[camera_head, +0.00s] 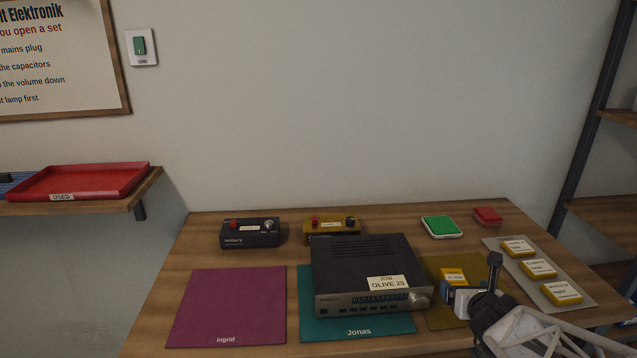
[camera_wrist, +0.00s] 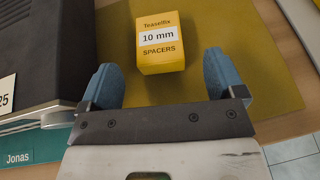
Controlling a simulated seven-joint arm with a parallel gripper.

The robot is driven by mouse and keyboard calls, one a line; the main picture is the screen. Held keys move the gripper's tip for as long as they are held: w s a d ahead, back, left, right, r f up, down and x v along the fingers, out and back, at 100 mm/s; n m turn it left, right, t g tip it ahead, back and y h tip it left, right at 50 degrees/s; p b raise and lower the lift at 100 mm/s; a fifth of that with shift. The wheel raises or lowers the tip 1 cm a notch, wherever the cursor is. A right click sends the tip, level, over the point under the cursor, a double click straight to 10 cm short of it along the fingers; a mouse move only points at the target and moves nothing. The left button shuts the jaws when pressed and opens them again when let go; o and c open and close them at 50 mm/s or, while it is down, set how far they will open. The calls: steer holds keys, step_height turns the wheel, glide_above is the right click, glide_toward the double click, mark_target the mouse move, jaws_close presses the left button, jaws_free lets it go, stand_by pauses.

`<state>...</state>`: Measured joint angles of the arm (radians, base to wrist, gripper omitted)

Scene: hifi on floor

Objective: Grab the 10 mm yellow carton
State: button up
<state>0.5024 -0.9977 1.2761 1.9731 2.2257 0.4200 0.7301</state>
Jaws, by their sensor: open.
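The 10 mm yellow carton (camera_wrist: 161,20) lies on the olive mat (camera_wrist: 220,85), its white "10 mm" label facing up in the wrist view. My gripper (camera_wrist: 160,68) is open, with one blue finger on either side of the carton's near end. The fingers look apart from the carton, and nothing is held. In the head view the carton (camera_head: 452,274) shows just beyond my gripper (camera_head: 463,297), which hides part of it. The height of the fingers above the mat is hard to tell.
A dark hi-fi unit (camera_head: 365,265) stands close left of the carton, on the teal Jonas mat (camera_head: 393,326). Several other yellow cartons (camera_head: 538,268) lie on a grey strip (camera_head: 497,249) at right. The purple Ingrid mat (camera_head: 230,300) is bare.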

mark_target(455, 279)
steer(key=shift+w+f, duration=0.1)
steer(key=shift+w, duration=0.1)
steer(key=shift+x, duration=2.6)
steer(key=c, duration=1)
steer(key=shift+r, duration=0.3)
steer(key=shift+r, duration=1.65)
steer(key=s+a, duration=0.2)
steer(key=s, duration=0.3)
steer(key=s+a+r, duration=0.1)
steer(key=s, duration=0.4)
steer(key=s+a, duration=0.2)
steer(key=s, duration=0.3)
steer(key=shift+a+r, duration=0.2)
steer(key=shift+a, duration=0.1)
